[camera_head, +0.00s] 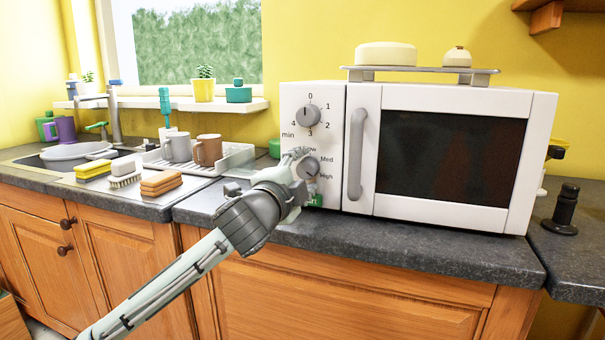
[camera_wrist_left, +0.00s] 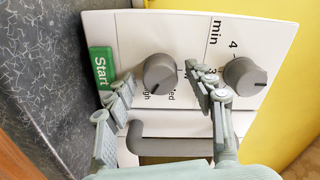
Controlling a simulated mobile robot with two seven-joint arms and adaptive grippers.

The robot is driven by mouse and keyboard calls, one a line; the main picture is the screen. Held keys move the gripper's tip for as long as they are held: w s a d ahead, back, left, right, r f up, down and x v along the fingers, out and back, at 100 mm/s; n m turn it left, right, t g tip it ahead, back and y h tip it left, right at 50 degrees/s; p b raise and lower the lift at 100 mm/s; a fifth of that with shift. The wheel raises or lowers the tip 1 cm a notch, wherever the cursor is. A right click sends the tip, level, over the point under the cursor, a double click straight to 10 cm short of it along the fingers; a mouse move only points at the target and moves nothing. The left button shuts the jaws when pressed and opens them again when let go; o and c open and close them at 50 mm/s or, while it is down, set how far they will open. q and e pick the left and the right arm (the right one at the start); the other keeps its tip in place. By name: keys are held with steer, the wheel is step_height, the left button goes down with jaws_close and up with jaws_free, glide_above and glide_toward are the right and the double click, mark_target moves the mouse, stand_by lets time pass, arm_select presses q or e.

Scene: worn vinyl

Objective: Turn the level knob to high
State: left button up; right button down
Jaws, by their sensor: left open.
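The level knob (camera_head: 309,168) is a round grey dial low on the white panel of the microwave (camera_head: 352,100), with Low, Med and High printed around it. It also shows in the wrist view (camera_wrist_left: 160,73); I cannot clearly tell which mark it points to. My left gripper (camera_head: 300,172) is at the panel in front of this knob and partly covers it. In the wrist view its two fingers (camera_wrist_left: 160,86) are open, one on each side of the knob, with gaps visible. I cannot tell whether either finger touches it. My right gripper is not in view.
The timer knob (camera_head: 308,115) is just above the level knob, close to one finger in the wrist view. The green Start button (camera_head: 314,200) is just below. The door handle (camera_head: 356,153) juts out to the right. Mugs (camera_head: 208,150) and sponges (camera_head: 160,183) stand left.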

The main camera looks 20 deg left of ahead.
arm_select(q)
steer(key=s, duration=1.2)
steer(key=shift+a, duration=0.25)
